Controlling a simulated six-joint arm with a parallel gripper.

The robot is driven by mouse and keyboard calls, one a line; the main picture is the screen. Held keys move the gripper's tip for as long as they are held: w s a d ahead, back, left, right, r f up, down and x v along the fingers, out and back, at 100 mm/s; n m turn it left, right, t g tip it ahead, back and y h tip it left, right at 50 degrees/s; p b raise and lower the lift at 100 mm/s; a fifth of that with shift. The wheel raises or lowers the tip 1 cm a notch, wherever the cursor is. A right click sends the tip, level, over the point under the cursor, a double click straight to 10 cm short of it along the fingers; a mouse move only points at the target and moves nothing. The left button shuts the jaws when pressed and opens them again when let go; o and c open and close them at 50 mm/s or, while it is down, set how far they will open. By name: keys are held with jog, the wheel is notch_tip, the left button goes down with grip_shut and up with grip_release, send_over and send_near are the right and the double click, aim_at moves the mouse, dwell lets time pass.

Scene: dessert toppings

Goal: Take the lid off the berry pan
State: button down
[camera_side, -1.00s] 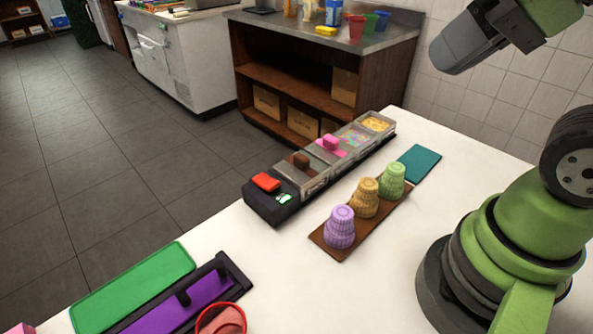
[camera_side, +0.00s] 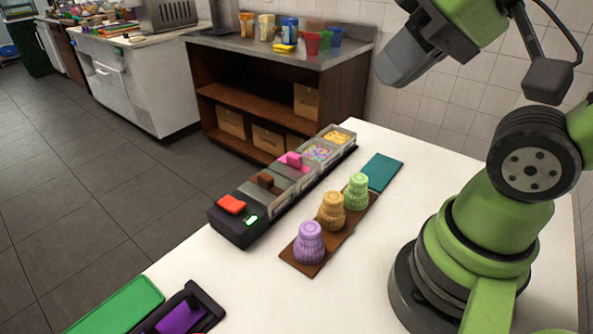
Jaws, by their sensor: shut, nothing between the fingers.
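A dark topping holder (camera_side: 243,232) stands on the white table with a row of pans. The nearest end carries a red piece (camera_side: 231,204) and a small green-lit panel (camera_side: 251,221). Behind it is a grey lid with a brown handle (camera_side: 265,180), then a lid with a pink handle (camera_side: 292,159). Farther back, a pan of coloured sprinkles (camera_side: 318,153) and a pan of yellow topping (camera_side: 338,137) show their contents. I cannot tell which lid covers berries. My gripper (camera_side: 397,69) is shut and empty, high above the table's back, apart from all lids.
Purple (camera_side: 309,243), tan (camera_side: 332,211) and green (camera_side: 356,191) ribbed stacks stand on a brown board (camera_side: 304,268) right of the holder. A teal mat (camera_side: 382,172) lies behind them. A green board (camera_side: 118,307) and a purple-filled tray (camera_side: 181,320) lie at the front left.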

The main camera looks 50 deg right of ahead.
dwell(0.3)
jog(key=c, duration=0.9)
grip_release()
